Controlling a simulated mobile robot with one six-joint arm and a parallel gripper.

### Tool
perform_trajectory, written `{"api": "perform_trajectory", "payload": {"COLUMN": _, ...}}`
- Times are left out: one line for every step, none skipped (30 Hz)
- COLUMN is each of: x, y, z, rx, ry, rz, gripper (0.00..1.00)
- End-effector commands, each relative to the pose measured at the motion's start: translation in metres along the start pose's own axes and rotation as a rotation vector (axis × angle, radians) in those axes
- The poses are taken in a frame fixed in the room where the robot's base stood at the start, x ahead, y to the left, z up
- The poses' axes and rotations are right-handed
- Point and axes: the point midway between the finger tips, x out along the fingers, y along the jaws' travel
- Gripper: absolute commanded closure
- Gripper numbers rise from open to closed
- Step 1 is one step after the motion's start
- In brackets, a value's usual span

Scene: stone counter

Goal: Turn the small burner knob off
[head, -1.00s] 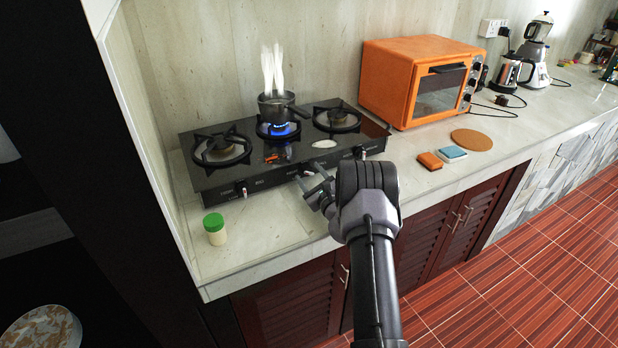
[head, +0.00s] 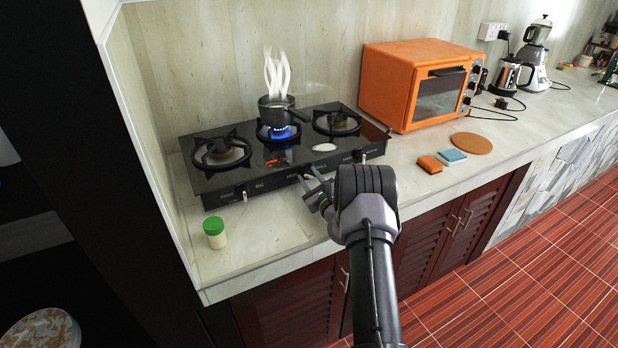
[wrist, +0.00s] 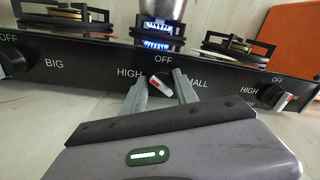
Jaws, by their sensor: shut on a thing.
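The small burner knob (wrist: 159,83), white with a red mark, sits on the stove's front panel between the HIGH and SMALL labels in the wrist view. It is tilted, its red-marked end toward the lower right. My gripper (wrist: 158,88) is shut on it, one finger on each side. In the head view my gripper (head: 311,178) is at the front middle of the black stove (head: 222,182), and its arm and fingers hide the knob. A blue flame (head: 280,132) burns on the middle burner under a steaming pot (head: 273,108); the flame also shows in the wrist view (wrist: 155,42).
Two other knobs sit on the panel, at the left (wrist: 14,62) and right (wrist: 276,97) of the wrist view. A green-lidded jar (head: 214,232) stands left on the counter. An orange oven (head: 392,83) and orange and blue sponges (head: 430,164) are to the right.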

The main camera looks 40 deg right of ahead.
Motion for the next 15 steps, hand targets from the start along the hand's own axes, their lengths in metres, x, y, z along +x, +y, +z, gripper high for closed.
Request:
{"api": "perform_trajectory", "payload": {"x": -0.0001, "y": -0.0003, "z": 0.0005, "rx": 0.021, "ry": 0.002, "rz": 0.001, "gripper": 1.00}}
{"api": "perform_trajectory", "payload": {"x": -0.0001, "y": -0.0004, "z": 0.0006, "rx": 0.040, "ry": 0.003, "rz": 0.001, "gripper": 1.00}}
{"api": "perform_trajectory", "payload": {"x": -0.0001, "y": -0.0006, "z": 0.0008, "rx": 0.066, "ry": 0.004, "rz": 0.002, "gripper": 1.00}}
{"api": "perform_trajectory", "payload": {"x": -0.0001, "y": -0.0007, "z": 0.0009, "rx": 0.087, "ry": 0.006, "rz": 0.002, "gripper": 1.00}}
{"api": "perform_trajectory", "payload": {"x": -0.0001, "y": -0.0008, "z": 0.0010, "rx": 0.111, "ry": 0.007, "rz": 0.003, "gripper": 1.00}}
{"api": "perform_trajectory", "payload": {"x": -0.0001, "y": -0.0010, "z": 0.0011, "rx": 0.144, "ry": 0.009, "rz": 0.004, "gripper": 1.00}}
{"api": "perform_trajectory", "payload": {"x": -0.0001, "y": -0.0011, "z": 0.0012, "rx": 0.171, "ry": 0.011, "rz": 0.005, "gripper": 1.00}}
{"api": "perform_trajectory", "payload": {"x": -0.0001, "y": -0.0012, "z": 0.0013, "rx": 0.198, "ry": 0.012, "rz": 0.006, "gripper": 1.00}}
{"api": "perform_trajectory", "payload": {"x": -0.0001, "y": -0.0013, "z": 0.0013, "rx": 0.235, "ry": 0.015, "rz": 0.007, "gripper": 1.00}}
{"api": "perform_trajectory", "payload": {"x": -0.0001, "y": -0.0014, "z": 0.0014, "rx": 0.263, "ry": 0.017, "rz": 0.008, "gripper": 1.00}}
{"api": "perform_trajectory", "payload": {"x": -0.0001, "y": -0.0015, "z": 0.0014, "rx": 0.292, "ry": 0.019, "rz": 0.009, "gripper": 1.00}}
{"api": "perform_trajectory", "payload": {"x": 0.0000, "y": -0.0017, "z": 0.0015, "rx": 0.330, "ry": 0.021, "rz": 0.010, "gripper": 1.00}}
{"api": "perform_trajectory", "payload": {"x": 0.0000, "y": -0.0018, "z": 0.0016, "rx": 0.358, "ry": 0.022, "rz": 0.011, "gripper": 1.00}}
{"api": "perform_trajectory", "payload": {"x": 0.0000, "y": -0.0020, "z": 0.0016, "rx": 0.387, "ry": 0.024, "rz": 0.012, "gripper": 1.00}}
{"api": "perform_trajectory", "payload": {"x": 0.0001, "y": -0.0022, "z": 0.0017, "rx": 0.425, "ry": 0.026, "rz": 0.013, "gripper": 1.00}}
